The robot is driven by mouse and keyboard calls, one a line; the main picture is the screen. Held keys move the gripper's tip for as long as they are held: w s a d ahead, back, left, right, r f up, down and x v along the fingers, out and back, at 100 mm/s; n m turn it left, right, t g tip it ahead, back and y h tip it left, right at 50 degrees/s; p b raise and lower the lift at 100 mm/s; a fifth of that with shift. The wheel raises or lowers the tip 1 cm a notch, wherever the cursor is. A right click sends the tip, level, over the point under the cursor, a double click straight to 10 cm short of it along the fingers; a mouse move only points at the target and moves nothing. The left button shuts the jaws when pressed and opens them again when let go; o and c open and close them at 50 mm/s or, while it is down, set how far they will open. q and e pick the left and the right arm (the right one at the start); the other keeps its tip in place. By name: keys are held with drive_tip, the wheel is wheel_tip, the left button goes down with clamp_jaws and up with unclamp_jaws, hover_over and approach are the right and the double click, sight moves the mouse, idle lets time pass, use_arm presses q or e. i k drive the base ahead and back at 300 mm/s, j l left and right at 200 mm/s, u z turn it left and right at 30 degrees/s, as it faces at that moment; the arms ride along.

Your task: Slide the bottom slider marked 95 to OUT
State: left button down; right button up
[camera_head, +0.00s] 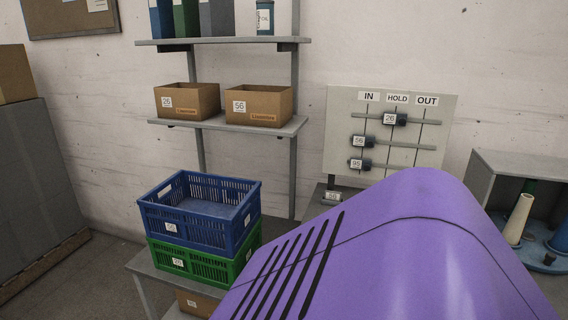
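The pale slider board (432,128) is on the wall at the right, with columns headed IN, HOLD and OUT. The bottom slider marked 95 (366,164) is on the lowest rail in the IN column. The slider marked 56 (367,141) is on the middle rail, also at IN. The slider marked 26 (400,120) is on the top rail at HOLD. The right part of the lowest rail is hidden behind a large purple surface close to the camera. Neither of my grippers is in view.
The purple surface with dark slots fills the lower right; I cannot tell what it belongs to. A blue crate (190,227) sits on a green crate (205,266) on a grey table. Boxes (258,106) stand on a wall shelf. A grey cabinet (482,178) is at right.

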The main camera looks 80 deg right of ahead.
sight(364, 164)
drive_tip(key=i+z, duration=0.1)
drive_tip(key=z, duration=1.65)
